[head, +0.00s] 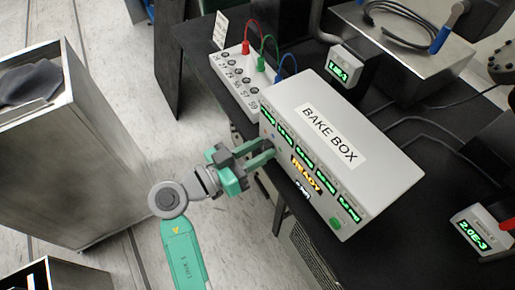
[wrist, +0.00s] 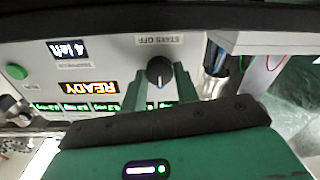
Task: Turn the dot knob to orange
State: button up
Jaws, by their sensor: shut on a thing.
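The white bake box (head: 345,135) sits on the black bench in the head view, its front panel facing my arm. In the wrist view the panel appears upside down, with a black round knob (wrist: 160,71) beside a label that seems to read "STAYS OFF" (wrist: 158,40). A pale pointer line on the knob points down in that picture. My gripper (wrist: 160,82) has its two green fingers on either side of the knob, shut on it. In the head view my gripper (head: 271,150) reaches the panel's left part and hides the knob.
The panel has an orange "READY" display (head: 306,176), several green readouts and a green button (head: 335,223). A white socket box (head: 238,80) with red, green and blue plugs stands behind left. A grey cabinet (head: 85,150) stands at left, with clear floor between.

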jog(key=shift+r+n+p, duration=0.2)
jog(key=shift+n+p, duration=0.9)
jog(key=shift+p, duration=0.05)
jog(key=n+p, duration=0.4)
jog(key=shift+n, duration=0.3)
jog(key=n+p, duration=0.4)
jog(key=shift+f+n, duration=0.2)
jog(key=shift+n, duration=0.2)
jog(key=shift+f+n, duration=0.1)
jog(key=shift+n, duration=0.2)
jog(key=o, duration=1)
